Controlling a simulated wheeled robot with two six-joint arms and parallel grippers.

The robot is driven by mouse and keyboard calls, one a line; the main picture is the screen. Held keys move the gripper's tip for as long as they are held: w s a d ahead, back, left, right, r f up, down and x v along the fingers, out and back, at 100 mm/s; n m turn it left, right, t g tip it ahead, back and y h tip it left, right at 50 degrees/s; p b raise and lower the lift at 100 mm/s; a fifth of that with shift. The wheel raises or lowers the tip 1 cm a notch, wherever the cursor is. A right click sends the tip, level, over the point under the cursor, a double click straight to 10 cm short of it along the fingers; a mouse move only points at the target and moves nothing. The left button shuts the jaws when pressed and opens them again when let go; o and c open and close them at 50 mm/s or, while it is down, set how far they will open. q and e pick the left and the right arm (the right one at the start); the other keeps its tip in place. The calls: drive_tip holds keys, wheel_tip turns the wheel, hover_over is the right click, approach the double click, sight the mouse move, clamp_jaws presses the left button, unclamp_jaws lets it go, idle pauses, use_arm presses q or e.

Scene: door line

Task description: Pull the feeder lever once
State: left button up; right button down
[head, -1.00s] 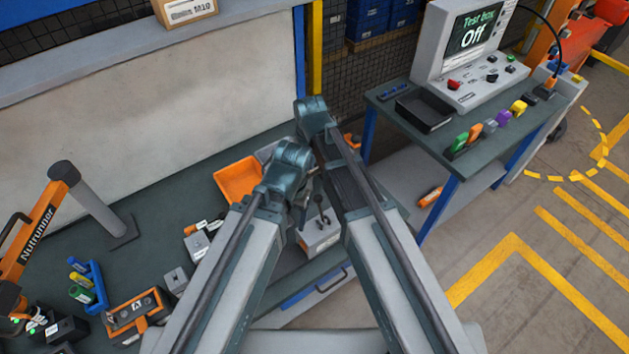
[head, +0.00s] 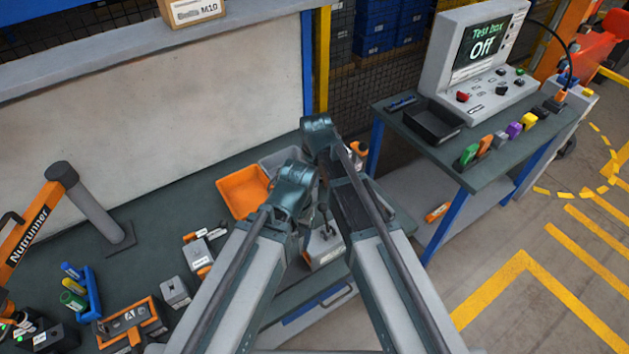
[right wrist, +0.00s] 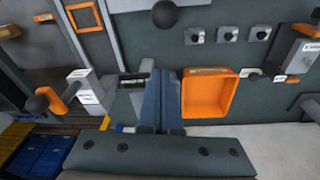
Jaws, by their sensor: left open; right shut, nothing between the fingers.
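The feeder is a light grey box (head: 322,250) on the near right part of the bench, with a dark upright lever (head: 325,215) on it. My left gripper (head: 309,194) is open beside the lever's top; the wrist hides part of it, and I cannot tell whether it touches the lever. In the right wrist view a black ball knob (right wrist: 165,13), probably the lever's, shows at the top edge. My right gripper (right wrist: 161,80) is shut and empty, apart from that knob, between the grey bin and the orange bin.
The orange bin (head: 241,192) and grey bin (head: 272,162) stand behind the feeder. A Nutrunner stand (head: 30,235) and small parts occupy the bench's left. A side table with the test box (head: 478,60) stands right. Striped floor is clear at the lower right.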

sight(325, 218)
wheel_tip(325, 218, down, 6)
drive_tip(key=b, duration=0.5)
use_arm(q)
wheel_tip(325, 218, down, 4)
drive_tip(key=shift+f+p, duration=0.1)
drive_tip(key=shift+p, duration=0.85)
use_arm(e)
drive_tip(key=s+r, duration=0.1)
drive_tip(key=s+d, duration=0.1)
drive_tip(key=shift+s+d+r, duration=0.2)
drive_tip(key=shift+s+r, duration=0.2)
use_arm(q)
drive_tip(key=shift+s, duration=0.1)
